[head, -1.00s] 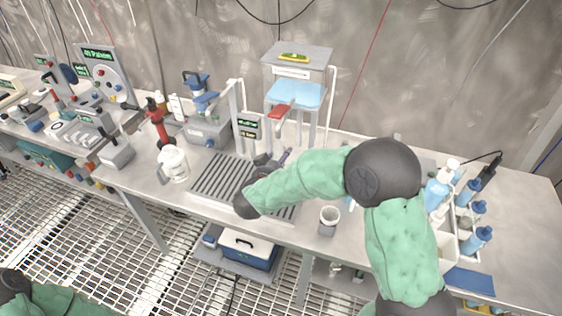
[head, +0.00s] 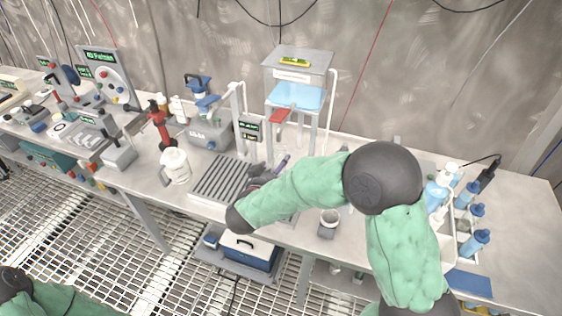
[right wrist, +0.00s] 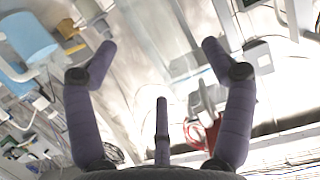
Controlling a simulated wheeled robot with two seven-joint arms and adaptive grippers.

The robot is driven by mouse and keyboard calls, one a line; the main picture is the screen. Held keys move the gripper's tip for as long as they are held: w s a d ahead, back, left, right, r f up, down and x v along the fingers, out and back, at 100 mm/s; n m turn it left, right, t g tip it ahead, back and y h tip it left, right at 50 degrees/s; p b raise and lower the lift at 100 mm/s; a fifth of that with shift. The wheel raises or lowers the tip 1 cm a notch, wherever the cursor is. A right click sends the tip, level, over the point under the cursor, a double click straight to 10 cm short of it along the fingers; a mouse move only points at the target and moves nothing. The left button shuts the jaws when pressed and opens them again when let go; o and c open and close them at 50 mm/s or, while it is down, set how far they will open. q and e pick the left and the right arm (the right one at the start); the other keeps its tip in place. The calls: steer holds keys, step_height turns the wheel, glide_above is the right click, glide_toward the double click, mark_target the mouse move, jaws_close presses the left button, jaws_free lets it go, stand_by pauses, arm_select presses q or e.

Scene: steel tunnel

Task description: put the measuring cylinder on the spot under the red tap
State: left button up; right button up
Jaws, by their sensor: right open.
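I cannot make out the measuring cylinder for sure in either view. A red tap-like piece (head: 279,115) shows at the front under the light-blue tank (head: 296,96) in the head view. The ribbed drain grid (head: 218,181) lies below and to the left of it, and my right arm covers part of it. My right gripper (head: 272,168) is at the right part of the grid, low and partly hidden by its own arm. In the right wrist view its dark fingers (right wrist: 158,50) are spread wide, with nothing clearly held. My left gripper is out of view.
A white jug (head: 175,166) stands left of the grid, near a red stand (head: 158,128). A rack of blue-capped bottles (head: 478,240) is at the right. Instruments crowd the left bench.

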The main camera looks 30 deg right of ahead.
steer(key=p+v, duration=0.2)
steer(key=v, duration=0.5)
steer(key=shift+s+a, duration=0.2)
